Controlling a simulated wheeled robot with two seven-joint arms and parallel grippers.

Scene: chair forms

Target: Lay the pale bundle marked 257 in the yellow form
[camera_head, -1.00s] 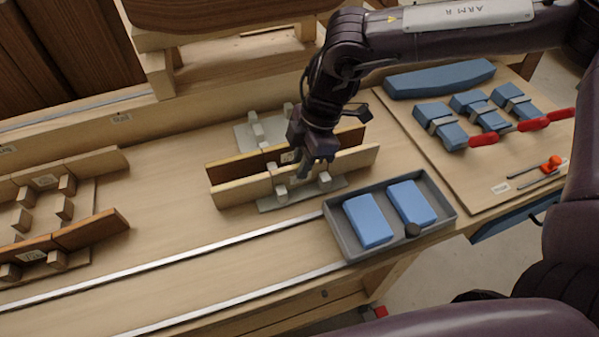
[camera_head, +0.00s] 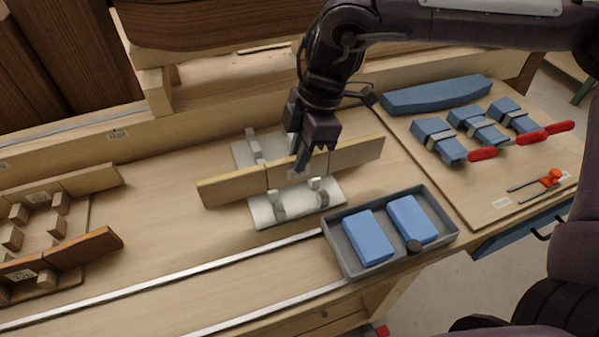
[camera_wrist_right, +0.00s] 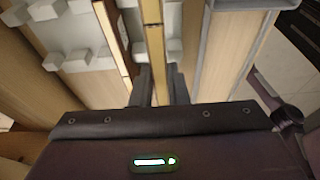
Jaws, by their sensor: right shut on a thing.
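My right gripper (camera_head: 308,170) is shut on a pale bundle (camera_head: 235,187), a long bent wooden strip, held near its middle. The bundle is raised above a light grey form (camera_head: 262,213) with upright pegs. In the right wrist view my right gripper (camera_wrist_right: 158,88) has the pale bundle (camera_wrist_right: 153,40) between its fingers. I cannot read 257 on any label. No form looks clearly yellow. My left gripper is out of view.
A grey tray (camera_head: 344,256) with two blue blocks stands at the front right. A board (camera_head: 440,180) with blue blocks, red-handled clamps and a long blue piece is farther right. Metal rails (camera_head: 180,283) run along the front. The bench between the forms is clear.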

